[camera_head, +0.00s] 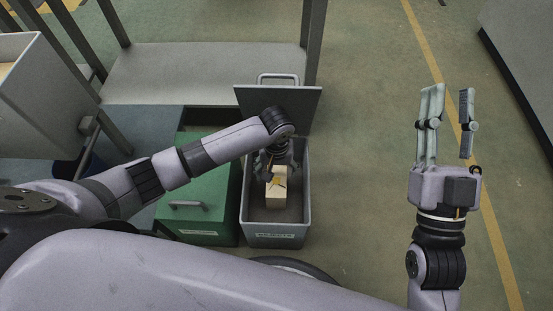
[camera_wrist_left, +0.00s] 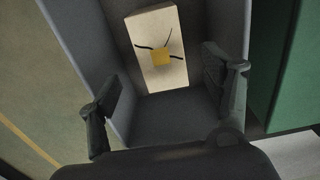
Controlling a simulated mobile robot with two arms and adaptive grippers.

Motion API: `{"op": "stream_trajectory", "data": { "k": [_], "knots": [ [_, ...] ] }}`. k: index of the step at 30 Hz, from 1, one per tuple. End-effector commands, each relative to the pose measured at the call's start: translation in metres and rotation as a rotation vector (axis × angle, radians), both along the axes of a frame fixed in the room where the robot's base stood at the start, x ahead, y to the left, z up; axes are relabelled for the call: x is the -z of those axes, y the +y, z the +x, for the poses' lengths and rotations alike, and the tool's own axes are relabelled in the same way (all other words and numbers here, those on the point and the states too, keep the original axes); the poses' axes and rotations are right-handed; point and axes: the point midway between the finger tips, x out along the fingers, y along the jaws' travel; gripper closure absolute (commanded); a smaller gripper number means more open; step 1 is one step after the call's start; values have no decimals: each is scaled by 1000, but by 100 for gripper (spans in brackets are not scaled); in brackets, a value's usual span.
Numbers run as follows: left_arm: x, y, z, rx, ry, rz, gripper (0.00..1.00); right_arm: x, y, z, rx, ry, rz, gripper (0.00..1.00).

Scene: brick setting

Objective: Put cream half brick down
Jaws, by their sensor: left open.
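The cream half brick (camera_head: 276,196) is inside an open grey bin (camera_head: 275,241). In the left wrist view the cream half brick (camera_wrist_left: 157,75) has a yellow square and dark curved lines on its face. It appears to rest on the bin's floor, but its contact is hard to judge. My left gripper (camera_head: 276,168) reaches down into the bin over the brick. In the left wrist view my left gripper (camera_wrist_left: 163,98) has its fingers spread wide, with the brick apart from them. My right gripper (camera_head: 449,125) is open and empty, off to the right above the floor.
The bin's raised lid (camera_head: 310,100) stands behind it. A green lidded bin (camera_head: 196,222) is close on its left. A grey shelf (camera_head: 200,72) stands behind, and a pale container (camera_head: 28,95) is at the far left. The green floor (camera_head: 365,150) right of the bin is clear.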

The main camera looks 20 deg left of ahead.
Motion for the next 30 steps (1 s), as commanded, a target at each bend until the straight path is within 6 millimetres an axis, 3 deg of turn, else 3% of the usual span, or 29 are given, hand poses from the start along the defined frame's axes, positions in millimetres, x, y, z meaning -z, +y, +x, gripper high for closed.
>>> {"op": "stream_trajectory", "data": {
  "k": [9,17,20,22,24,26,28,30],
  "knots": [
    [-35,0,0,0,0,0,27,56,-2,26,20,343,-96,69],
    [-44,-4,-1,9,-9,-14,27,80,-4,29,27,465,-128,69],
    [-45,-32,-3,73,-79,-105,27,83,-4,30,27,474,-131,69],
    [-54,-65,-3,150,-196,-222,27,83,-4,30,27,475,-131,69],
    [-77,-100,-1,232,-378,-353,27,83,-4,30,27,474,-131,69],
    [-110,-118,4,286,-579,-439,27,83,-4,30,27,474,-131,69],
    [-157,-120,11,326,-835,-478,27,82,-4,30,27,473,-131,69],
    [-206,-103,13,344,-1083,-443,27,82,-4,30,27,473,-131,69]
  ]
}}
